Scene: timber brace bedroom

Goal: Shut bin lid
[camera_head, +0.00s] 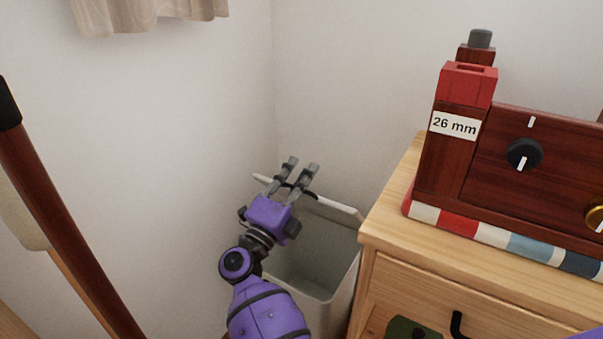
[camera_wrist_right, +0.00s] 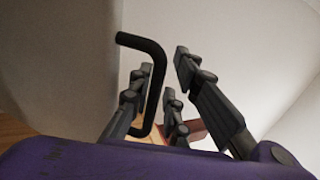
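A pale grey-white bin (camera_head: 345,290) stands in the corner with its top open; I see into its interior. Its lid (camera_head: 340,209) is raised at the back and shows as a narrow pale strip. A black bar handle (camera_head: 312,194) is on the lid, partly hidden by my right gripper (camera_head: 301,165). In the right wrist view, the lid (camera_wrist_right: 60,60) fills the left side and the handle (camera_wrist_right: 156,85) runs between the spread fingers. The right gripper (camera_wrist_right: 165,80) is open around the handle; contact cannot be told. My left gripper is not in view.
A wooden drawer cabinet (camera_head: 390,240) stands close to the bin's right side, with a dark red wooden device (camera_head: 480,150) on a striped cloth (camera_head: 500,238). White walls meet behind the bin. A dark red wooden pole (camera_head: 60,220) leans at the left.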

